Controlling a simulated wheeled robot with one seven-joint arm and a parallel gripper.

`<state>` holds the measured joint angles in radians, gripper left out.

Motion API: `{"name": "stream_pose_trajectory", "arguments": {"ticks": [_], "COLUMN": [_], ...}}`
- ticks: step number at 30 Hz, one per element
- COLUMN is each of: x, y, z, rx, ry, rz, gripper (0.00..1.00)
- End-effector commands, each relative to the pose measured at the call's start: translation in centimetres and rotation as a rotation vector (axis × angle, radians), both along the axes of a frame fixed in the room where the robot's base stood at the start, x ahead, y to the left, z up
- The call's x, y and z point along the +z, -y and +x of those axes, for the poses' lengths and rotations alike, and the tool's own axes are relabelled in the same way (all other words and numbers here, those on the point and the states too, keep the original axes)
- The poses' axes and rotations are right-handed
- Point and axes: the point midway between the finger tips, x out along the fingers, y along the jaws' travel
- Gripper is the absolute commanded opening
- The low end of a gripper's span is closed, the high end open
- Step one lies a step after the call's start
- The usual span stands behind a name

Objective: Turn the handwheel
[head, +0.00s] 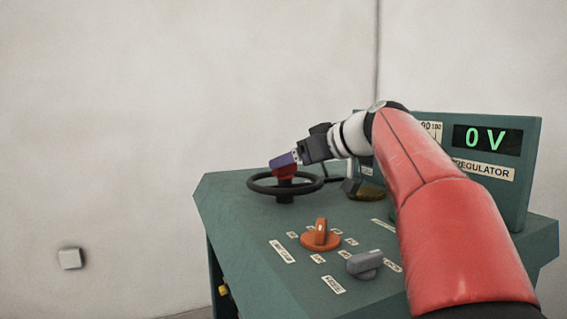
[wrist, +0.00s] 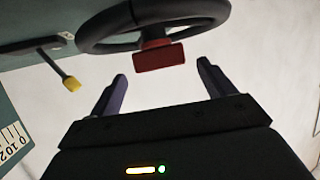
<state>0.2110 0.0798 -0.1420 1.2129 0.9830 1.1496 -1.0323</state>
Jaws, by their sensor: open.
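The black handwheel (head: 258,184) stands on the far left of the green console top in the head view. It has a red part (head: 285,170) at its centre, and the rim (wrist: 205,18) and red part (wrist: 160,56) also show in the wrist view. My gripper (head: 282,160) is at the wheel, with purple fingers. In the wrist view the fingers of my gripper (wrist: 162,78) are apart with nothing between them. The red part lies just beyond the fingertips, between their lines. I cannot tell whether a finger touches the wheel.
The green console (head: 235,215) carries an orange knob (head: 320,236) and a grey knob (head: 364,264) in front of the wheel. A display panel (head: 533,165) reading 0 V rises at the back right. A yellow-tipped lever (wrist: 72,83) shows in the wrist view. The wall side is open.

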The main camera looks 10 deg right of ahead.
Motion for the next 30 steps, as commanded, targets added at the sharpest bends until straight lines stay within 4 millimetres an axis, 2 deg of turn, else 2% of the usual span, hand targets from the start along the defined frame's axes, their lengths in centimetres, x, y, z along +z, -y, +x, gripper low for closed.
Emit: {"name": "stream_pose_trajectory", "arguments": {"ticks": [3,7,17,20,30], "x": [-0.7,-1.2,-1.4,-1.4,-1.4], "y": [-1.1,-1.7,-2.0,-2.0,-2.0], "z": [1.4,2.4,2.8,2.8,2.8], "rx": [0.003,0.002,0.001,0.001,0.001], "ry": [-0.002,-0.001,0.000,0.000,0.000], "rz": [0.000,-0.001,0.000,0.000,0.000], "gripper": [0.82,0.82,0.82,0.71,0.27]}}
